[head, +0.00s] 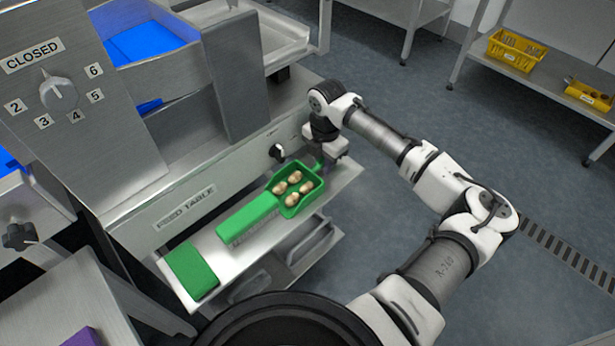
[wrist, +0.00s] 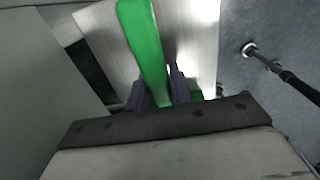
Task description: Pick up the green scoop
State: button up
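The green scoop (head: 311,201) is at the right end of the steel feed table, and several brown dates lie in its bowl. My gripper (head: 319,162) is down at the scoop's far right side, where a short green part meets it. In the wrist view a long green piece, which looks like the scoop's handle (wrist: 143,40), runs down between the two dark fingers of my gripper (wrist: 160,94). The fingers stand close on both sides of it. I cannot tell whether they touch it. The fingertips are partly hidden.
On the feed table (head: 222,254) are a long green piece (head: 247,219) left of the bowl and a green block (head: 190,270). The machine's steel front with a black knob (head: 277,151) stands close behind. Yellow crates (head: 515,52) sit on a far rack. Open floor lies right.

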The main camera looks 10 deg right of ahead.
grip_shut()
jog(key=shift+r, duration=0.1)
